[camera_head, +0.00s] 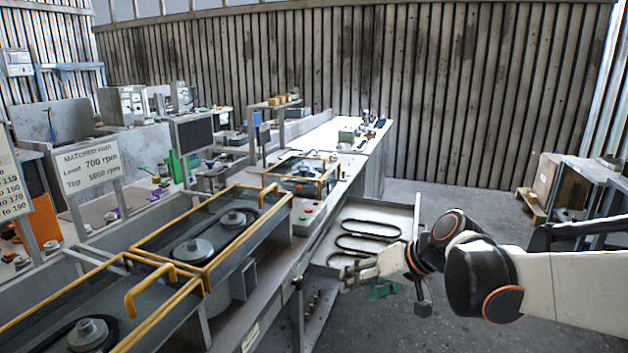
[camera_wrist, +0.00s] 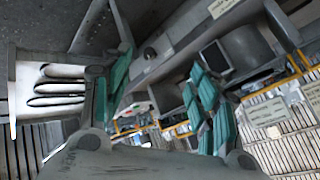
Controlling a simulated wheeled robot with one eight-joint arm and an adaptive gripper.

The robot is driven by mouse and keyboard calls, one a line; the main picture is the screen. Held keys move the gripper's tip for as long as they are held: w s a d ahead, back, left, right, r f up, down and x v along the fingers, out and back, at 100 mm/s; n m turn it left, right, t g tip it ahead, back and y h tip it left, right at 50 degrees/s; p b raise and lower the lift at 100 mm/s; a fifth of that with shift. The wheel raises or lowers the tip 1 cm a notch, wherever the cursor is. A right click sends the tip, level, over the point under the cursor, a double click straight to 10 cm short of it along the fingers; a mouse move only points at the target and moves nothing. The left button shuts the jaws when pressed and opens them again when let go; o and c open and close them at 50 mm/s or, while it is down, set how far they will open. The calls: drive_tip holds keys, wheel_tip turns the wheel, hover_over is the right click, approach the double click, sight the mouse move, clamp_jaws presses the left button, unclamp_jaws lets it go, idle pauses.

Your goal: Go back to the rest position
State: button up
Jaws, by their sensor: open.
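My gripper (camera_head: 362,270) reaches in from the right in the camera_head view, beside the near end of an open tray with black belts (camera_head: 368,228). In the camera_wrist view, my gripper (camera_wrist: 160,85) has its two teal-padded fingers spread wide, with nothing seen between them. The belt tray (camera_wrist: 52,72) shows at the left of that view, beyond the left finger, with several black loops on its pale floor. My arm is stretched out to the left over the grey floor.
A long bench carries yellow-framed machines with pulleys (camera_head: 190,249) close to the left of my gripper. A sign reading 700 rpm (camera_head: 88,164) stands farther left. Open floor (camera_head: 470,197) lies between.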

drive_tip(key=s+d+h, duration=0.3)
drive_tip(key=s+d, duration=0.1)
drive_tip(key=s, duration=0.6)
drive_tip(key=s+d+m+t+h, duration=0.1)
drive_tip(key=s+d+h, duration=0.2)
drive_tip(key=s, duration=0.8)
drive_tip(key=shift+s+d+f+h, duration=0.15)
drive_tip(key=shift+d+f+h, duration=0.25)
drive_tip(key=shift+d, duration=0.8)
